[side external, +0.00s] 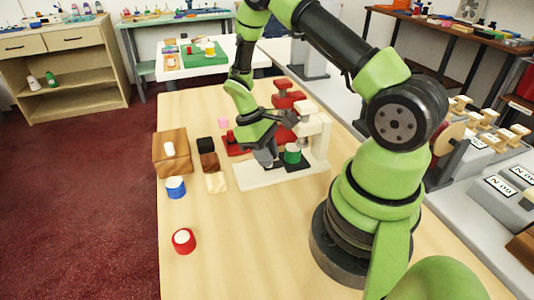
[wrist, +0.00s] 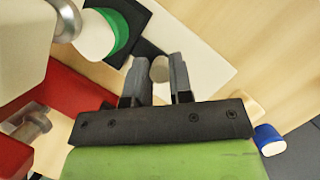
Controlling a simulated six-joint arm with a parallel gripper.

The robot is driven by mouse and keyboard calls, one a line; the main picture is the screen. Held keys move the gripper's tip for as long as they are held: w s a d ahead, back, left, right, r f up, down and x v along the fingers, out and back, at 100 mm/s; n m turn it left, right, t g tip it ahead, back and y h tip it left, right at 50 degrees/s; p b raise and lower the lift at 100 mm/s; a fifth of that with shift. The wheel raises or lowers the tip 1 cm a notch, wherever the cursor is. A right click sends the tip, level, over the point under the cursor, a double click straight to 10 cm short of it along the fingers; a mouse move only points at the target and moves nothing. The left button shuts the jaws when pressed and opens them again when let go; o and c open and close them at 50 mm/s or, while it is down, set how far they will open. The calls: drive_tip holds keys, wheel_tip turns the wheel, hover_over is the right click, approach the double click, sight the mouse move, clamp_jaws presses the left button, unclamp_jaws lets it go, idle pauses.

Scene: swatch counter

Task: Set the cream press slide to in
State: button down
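The cream press (side external: 315,135) stands on its cream base (side external: 250,181), which also shows in the wrist view (wrist: 206,66). A black slide plate (side external: 296,165) lies on that base, and a green piece with a white top (side external: 292,153) sits on it under the press head. The plate (wrist: 151,46) and green piece (wrist: 98,35) also show in the wrist view. My gripper (side external: 266,160) points down at the slide's front end. The side view hides the knob.
A red press (side external: 287,101) stands just behind the cream one. Black (side external: 205,145), brown (side external: 209,162) and cream (side external: 216,182) blocks lie to the left, near a wooden block (side external: 172,155), a blue pot (side external: 176,188) and a red pot (side external: 184,241). The table front is mostly clear.

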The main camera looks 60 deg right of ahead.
drive_tip(key=shift+s+d, duration=0.85)
drive_tip(key=c, duration=1)
unclamp_jaws()
drive_tip(key=v, duration=1)
